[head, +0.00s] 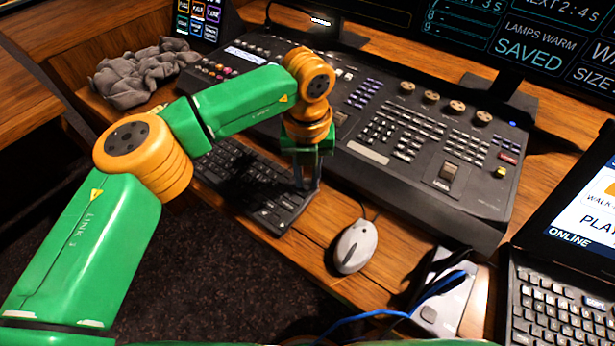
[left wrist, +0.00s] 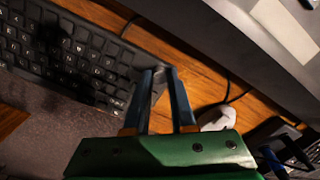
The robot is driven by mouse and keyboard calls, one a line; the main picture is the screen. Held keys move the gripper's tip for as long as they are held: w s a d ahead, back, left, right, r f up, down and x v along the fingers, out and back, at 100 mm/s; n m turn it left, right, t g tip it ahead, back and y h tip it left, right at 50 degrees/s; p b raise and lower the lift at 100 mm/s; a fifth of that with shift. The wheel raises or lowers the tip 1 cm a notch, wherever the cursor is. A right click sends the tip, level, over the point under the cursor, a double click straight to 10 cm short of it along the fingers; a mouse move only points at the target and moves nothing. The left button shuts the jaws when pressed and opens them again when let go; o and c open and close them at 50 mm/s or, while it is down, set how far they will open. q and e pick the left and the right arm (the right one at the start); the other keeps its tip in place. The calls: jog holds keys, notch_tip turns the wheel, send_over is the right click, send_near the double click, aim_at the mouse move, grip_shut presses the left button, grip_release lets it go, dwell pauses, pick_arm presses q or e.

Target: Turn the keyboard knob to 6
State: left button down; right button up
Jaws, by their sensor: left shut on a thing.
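The black keyboard (head: 232,172) lies on the wooden desk in front of the mixing console. It also shows in the left wrist view (left wrist: 60,50), at upper left. My left gripper (head: 306,186) points down at the right end of the keyboard, near its far corner. In the left wrist view its two fingers (left wrist: 163,74) come together at that corner, shut on a small greyish knob (left wrist: 160,80). The fingers hide most of the knob, and I cannot read its setting or any number. My right gripper is not in view.
A white mouse (head: 355,246) lies right of the keyboard. The mixing console (head: 400,140) stands close behind. A laptop (head: 550,300) is at the right, with a blue cable (head: 370,316) nearby. A crumpled grey cloth (head: 140,75) lies at far left.

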pick_arm(q)
jog(key=m, duration=0.5)
jog(key=shift+m+b, duration=0.3)
jog(key=shift+b, duration=0.05)
jog(key=m, duration=1.2)
jog(key=shift+m, duration=0.3)
jog(key=m, duration=0.6)
jog(key=shift+f+m, duration=0.1)
jog(key=shift+m, duration=0.3)
jog(key=c, duration=0.7)
grip_release()
